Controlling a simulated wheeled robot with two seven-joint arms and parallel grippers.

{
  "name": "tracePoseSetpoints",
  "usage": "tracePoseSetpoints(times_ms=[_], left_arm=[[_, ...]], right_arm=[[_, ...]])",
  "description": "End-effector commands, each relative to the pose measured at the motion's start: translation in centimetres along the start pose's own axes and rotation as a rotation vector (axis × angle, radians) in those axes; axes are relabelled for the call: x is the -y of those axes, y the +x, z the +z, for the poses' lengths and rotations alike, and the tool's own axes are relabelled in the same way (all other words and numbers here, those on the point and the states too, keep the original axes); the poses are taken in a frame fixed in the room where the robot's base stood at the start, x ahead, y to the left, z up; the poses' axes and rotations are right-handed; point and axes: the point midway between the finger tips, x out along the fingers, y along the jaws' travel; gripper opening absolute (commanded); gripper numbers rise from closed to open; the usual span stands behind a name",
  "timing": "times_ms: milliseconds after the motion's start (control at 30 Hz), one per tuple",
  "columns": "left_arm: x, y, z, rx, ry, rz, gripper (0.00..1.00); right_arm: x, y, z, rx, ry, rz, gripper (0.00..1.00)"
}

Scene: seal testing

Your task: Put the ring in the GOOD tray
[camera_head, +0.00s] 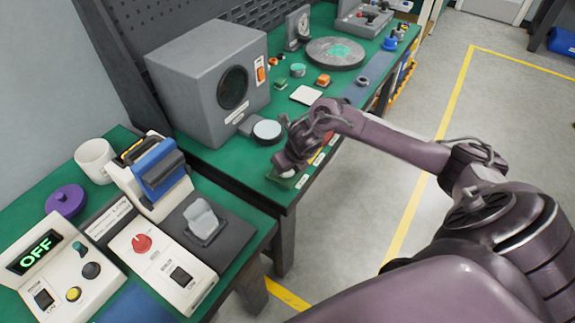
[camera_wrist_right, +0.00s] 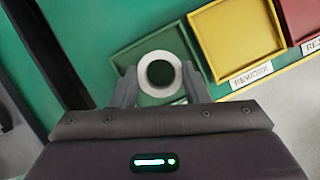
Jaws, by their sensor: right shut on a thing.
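The ring (camera_wrist_right: 143,73) is whitish and round, and in the right wrist view it sits between the fingertips of my right gripper (camera_wrist_right: 158,90), which is shut on it. Behind and below it is a green tray (camera_wrist_right: 183,40), which the ring partly covers. The tray's label is hidden by the gripper, so I cannot read GOOD. I cannot tell the height of the ring over the tray. In the head view my right gripper (camera_head: 287,172) is over the front edge of the green bench, hiding most of the trays. My left gripper is not in view.
A yellow tray (camera_wrist_right: 236,40) labelled REWORK and a red tray (camera_wrist_right: 302,18) lie right of the green one. In the head view a grey box machine (camera_head: 195,70) and a round pale disc (camera_head: 267,131) stand close by the gripper.

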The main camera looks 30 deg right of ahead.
Motion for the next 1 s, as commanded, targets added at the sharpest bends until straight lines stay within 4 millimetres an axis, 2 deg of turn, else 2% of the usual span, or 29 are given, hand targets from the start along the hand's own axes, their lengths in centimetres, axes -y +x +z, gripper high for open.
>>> tracePoseSetpoints(times_ms=[233,267,300,567,700,767,1000], left_arm=[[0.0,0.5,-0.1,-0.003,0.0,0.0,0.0],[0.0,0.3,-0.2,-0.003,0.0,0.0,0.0],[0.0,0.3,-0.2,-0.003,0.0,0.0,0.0],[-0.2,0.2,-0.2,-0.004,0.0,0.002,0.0],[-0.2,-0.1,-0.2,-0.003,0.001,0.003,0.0],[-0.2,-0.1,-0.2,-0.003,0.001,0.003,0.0],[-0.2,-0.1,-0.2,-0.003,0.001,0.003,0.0]], right_arm=[[0.0,0.4,-0.1,0.001,0.0,0.0,0.18],[0.0,0.2,-0.1,0.001,0.0,0.001,0.45],[0.0,0.2,-0.1,0.001,0.0,0.001,0.51],[0.0,0.2,-0.1,0.0,0.001,0.001,0.51],[0.0,-0.6,0.1,0.002,0.0,0.001,0.51],[0.0,-1.4,0.2,0.004,-0.002,0.001,0.51],[0.0,-6.6,0.1,0.005,-0.004,-0.002,0.51]])
